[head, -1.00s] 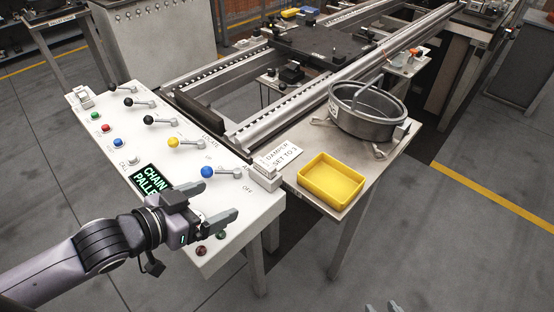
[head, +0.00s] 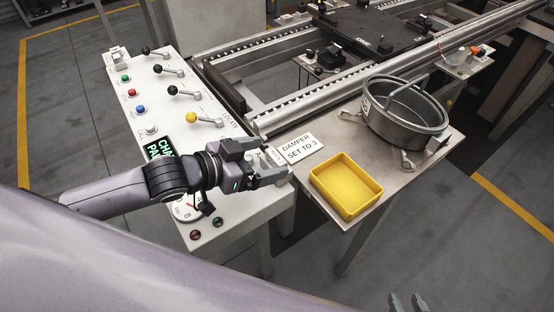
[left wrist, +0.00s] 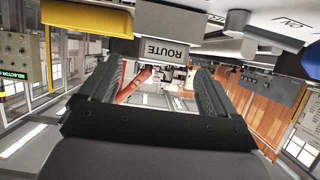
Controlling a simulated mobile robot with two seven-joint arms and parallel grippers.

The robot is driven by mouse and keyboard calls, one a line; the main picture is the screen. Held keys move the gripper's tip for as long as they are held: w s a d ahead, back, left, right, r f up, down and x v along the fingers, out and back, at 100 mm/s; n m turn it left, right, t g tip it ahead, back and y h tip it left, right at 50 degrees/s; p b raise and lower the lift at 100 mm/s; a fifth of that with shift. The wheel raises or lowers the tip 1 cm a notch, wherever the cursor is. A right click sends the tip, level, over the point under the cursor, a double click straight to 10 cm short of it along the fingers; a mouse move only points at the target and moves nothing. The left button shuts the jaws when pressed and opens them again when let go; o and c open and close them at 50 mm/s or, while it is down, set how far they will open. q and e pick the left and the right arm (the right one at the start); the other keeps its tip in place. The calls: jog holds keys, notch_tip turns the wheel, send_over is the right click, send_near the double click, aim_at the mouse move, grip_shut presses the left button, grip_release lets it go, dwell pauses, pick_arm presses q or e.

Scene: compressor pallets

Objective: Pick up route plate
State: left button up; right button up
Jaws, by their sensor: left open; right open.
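A grey plate lettered ROUTE (left wrist: 166,51) shows upside down in the left wrist view, ahead of my open left fingers and roughly centred between them. A pale block sits just above it in that view. In the head view my left gripper (head: 279,167) is at the right end of the white control panel, beside the card reading DAMPER SET TO 3 (head: 297,149). Its open fingers (left wrist: 158,82) have nothing visibly gripped between them. I cannot make out the ROUTE lettering in the head view. My right gripper (head: 408,303) is open and empty at the bottom edge.
The white control panel (head: 235,205) carries several levers and buttons under and beyond my left arm. A yellow tray (head: 346,186) and a round metal pan (head: 405,112) stand on the side table to the right. Rails with a dark pallet (head: 372,38) lie behind. Open floor lies at lower right.

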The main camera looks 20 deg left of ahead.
aim_at(276, 155)
pick_arm(q)
jog(key=x, duration=0.4)
jog(key=shift+a+f, duration=0.1)
jog(key=shift+f, duration=0.05)
jog(key=c, duration=1.1)
jog(key=shift+o, duration=0.2)
